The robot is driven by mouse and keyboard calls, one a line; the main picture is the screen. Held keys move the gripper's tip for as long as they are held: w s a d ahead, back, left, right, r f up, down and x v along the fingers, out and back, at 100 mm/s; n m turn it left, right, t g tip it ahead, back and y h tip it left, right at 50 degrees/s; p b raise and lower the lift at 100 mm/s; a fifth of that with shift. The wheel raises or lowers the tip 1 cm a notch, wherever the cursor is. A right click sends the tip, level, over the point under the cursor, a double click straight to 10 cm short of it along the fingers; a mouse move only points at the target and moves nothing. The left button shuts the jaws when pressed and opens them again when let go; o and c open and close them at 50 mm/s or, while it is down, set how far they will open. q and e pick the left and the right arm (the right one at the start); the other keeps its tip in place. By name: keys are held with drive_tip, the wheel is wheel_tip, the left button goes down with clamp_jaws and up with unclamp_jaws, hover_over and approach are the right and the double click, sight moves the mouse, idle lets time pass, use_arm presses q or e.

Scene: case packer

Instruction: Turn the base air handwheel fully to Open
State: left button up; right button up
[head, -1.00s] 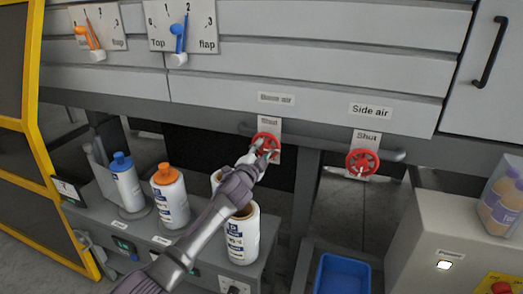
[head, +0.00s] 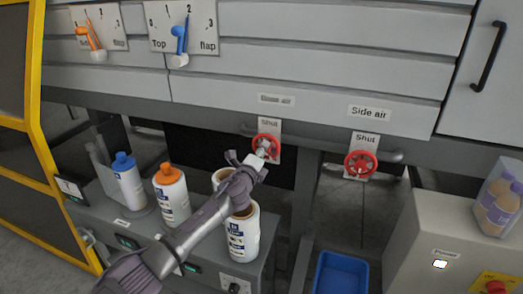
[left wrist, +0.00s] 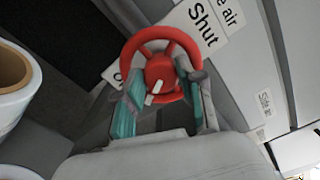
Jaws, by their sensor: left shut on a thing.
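The red base air handwheel (head: 267,139) sits on a plate marked "Shut" under the blurred "Base air" label (head: 276,99). In the left wrist view the same handwheel (left wrist: 178,41) fills the upper middle, with its rim and spokes visible. My left gripper (head: 261,153) is at the wheel, with its fingers (left wrist: 161,88) on either side of the red hub and shut on it. A white pointer mark shows on the hub between the fingers. The plate's "Shut" (left wrist: 203,27) is readable at the upper right of the wheel; its other end is mostly hidden. My right gripper is not in view.
A second red handwheel (head: 361,163), marked "Side air", is to the right on the same grey rail. A blue bin (head: 341,274) is lower right.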

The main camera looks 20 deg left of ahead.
use_arm(q)
drive_tip(key=m+p, duration=0.1)
drive_tip(key=m, duration=0.4)
drive_tip(key=shift+d, duration=0.1)
drive_tip(key=shift+m+p, duration=0.3)
drive_tip(key=shift+m, duration=0.2)
drive_tip(key=o, duration=1.1)
drive_tip(key=shift+o, duration=0.2)
drive_tip(key=shift+s, duration=0.1)
drive_tip(key=s, duration=1.1)
drive_tip(key=shift+s+a, duration=0.25)
drive_tip(key=shift+s, duration=0.15)
